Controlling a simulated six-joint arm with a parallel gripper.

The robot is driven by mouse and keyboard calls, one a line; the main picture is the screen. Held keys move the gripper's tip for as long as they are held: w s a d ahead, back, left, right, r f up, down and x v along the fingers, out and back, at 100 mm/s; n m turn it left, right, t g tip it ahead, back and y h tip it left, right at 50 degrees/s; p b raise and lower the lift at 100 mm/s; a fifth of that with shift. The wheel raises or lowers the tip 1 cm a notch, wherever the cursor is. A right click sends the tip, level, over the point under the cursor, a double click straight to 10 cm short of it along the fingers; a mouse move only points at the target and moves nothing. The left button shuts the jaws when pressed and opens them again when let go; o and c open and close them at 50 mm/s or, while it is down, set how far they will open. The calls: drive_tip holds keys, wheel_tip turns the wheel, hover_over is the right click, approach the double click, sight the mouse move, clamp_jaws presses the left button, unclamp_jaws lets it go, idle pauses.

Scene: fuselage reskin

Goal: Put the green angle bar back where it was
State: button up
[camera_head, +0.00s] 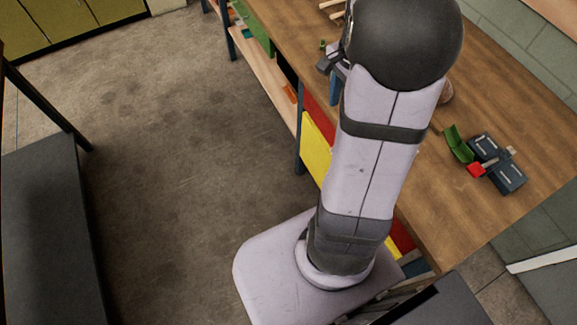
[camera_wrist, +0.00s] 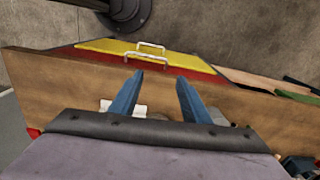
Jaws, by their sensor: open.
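A green angle bar (camera_head: 459,143) lies on the wooden workbench (camera_head: 445,205), right of my arm in the head view, close beside a dark blue-grey device. I cannot make it out in the wrist view. My gripper is at the far side of my arm in the head view, near the bench's left edge and well away from the bar. In the wrist view my gripper (camera_wrist: 160,78) has its two blue fingers spread with nothing held between them. My arm hides part of the bench.
Below the bench edge is a yellow drawer front (camera_head: 316,146), with a handle (camera_wrist: 146,54) in the wrist view. The floor left of the bench is clear.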

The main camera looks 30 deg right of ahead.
drive_tip(key=s+a+f+n, duration=0.2)
drive_tip(key=s+a+n, duration=0.1)
drive_tip(key=a+n, duration=0.5)
drive_tip(key=s+a+f+n, duration=0.2)
drive_tip(key=s+a+n, duration=0.2)
drive_tip(key=a+n, duration=0.5)
drive_tip(key=a, duration=0.3)
drive_tip(key=shift+a, duration=0.3)
drive_tip(key=shift+f, duration=0.1)
wheel_tip(320, 180, down, 39)
drive_tip(key=b, duration=3.9)
